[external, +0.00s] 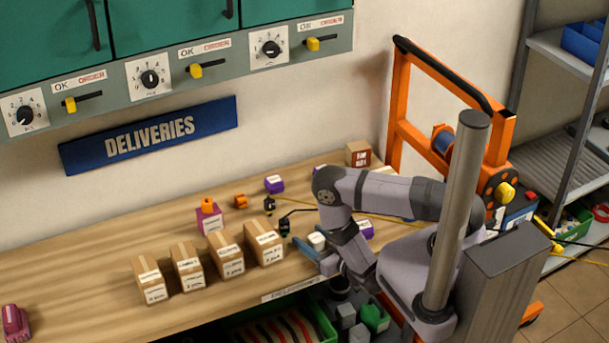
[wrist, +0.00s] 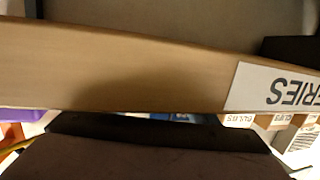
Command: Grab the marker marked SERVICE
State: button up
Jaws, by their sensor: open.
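No marker with readable SERVICE lettering shows in either view, so I cannot tell which thing it is. Small candidates on the bench are a purple block with a white label (external: 274,184), another purple block (external: 365,229) partly behind my arm, and a white block (external: 317,240) beside my gripper. My gripper (external: 325,262) has blue fingers, is open, and is low by the bench's front edge. No held thing shows. In the wrist view a purple thing (wrist: 20,114) is cut off at the left.
Several labelled cartons (external: 225,254) stand in a row left of my gripper; some also show in the wrist view (wrist: 272,121). Grey and green things (external: 374,318) lie below the bench. An orange frame (external: 400,110) stands behind my arm.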

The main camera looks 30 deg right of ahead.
jog(key=shift+x, duration=1)
jog(key=c, duration=1.1)
jog(key=shift+r, duration=0.15)
notch_tip(320, 180, up, 9)
jog(key=b, duration=0.2)
jog(key=shift+r, duration=0.35)
jog(key=shift+c, duration=0.6)
